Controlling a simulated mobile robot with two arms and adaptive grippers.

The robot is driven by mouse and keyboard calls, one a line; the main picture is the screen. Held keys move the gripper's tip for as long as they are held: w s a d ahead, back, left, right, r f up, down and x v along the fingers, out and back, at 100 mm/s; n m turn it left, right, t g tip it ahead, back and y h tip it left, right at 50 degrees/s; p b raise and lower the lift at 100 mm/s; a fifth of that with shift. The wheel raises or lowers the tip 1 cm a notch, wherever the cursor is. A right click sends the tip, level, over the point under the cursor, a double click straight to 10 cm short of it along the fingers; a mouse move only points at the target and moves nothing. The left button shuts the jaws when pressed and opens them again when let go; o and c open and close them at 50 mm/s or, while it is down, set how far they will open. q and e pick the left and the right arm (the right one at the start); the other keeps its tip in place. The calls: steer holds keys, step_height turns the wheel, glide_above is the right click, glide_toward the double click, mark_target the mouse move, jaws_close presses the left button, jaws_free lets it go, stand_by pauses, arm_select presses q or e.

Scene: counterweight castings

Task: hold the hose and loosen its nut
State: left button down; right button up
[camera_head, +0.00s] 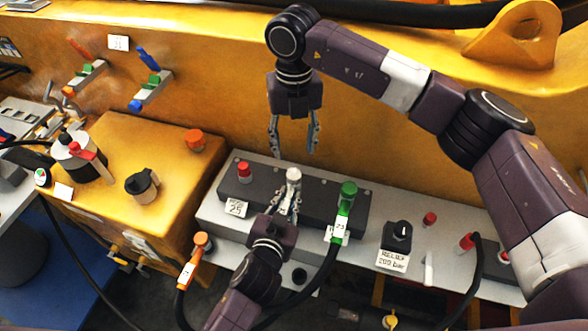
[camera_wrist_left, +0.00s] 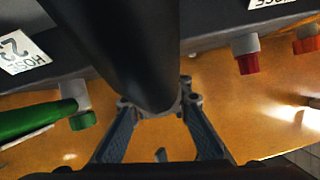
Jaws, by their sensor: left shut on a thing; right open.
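A pale nut (camera_head: 293,176) stands on the dark block of the manifold, between a red-capped port and a green hose fitting. My left gripper (camera_head: 286,208) is just below the nut in the head view, its fingers closed on the hose. In the left wrist view the thick black hose (camera_wrist_left: 145,50) runs down between the fingers of my left gripper (camera_wrist_left: 158,108); the wrist hides most of it in the head view. My right gripper (camera_head: 294,150) hangs open and empty just above the nut, fingers pointing down.
A green-ended hose (camera_head: 344,205) with a tag is close on the right, an orange-ended hose (camera_head: 193,262) on the left. A black relief knob (camera_head: 398,235) stands farther right. The yellow casting wall (camera_head: 220,75) rises behind; a yellow box (camera_head: 120,150) is at left.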

mark_target(294, 174)
step_height(294, 174, down, 9)
steer(key=shift+f, duration=0.2)
steer(key=shift+c, duration=0.3)
steer(key=c, duration=1.1)
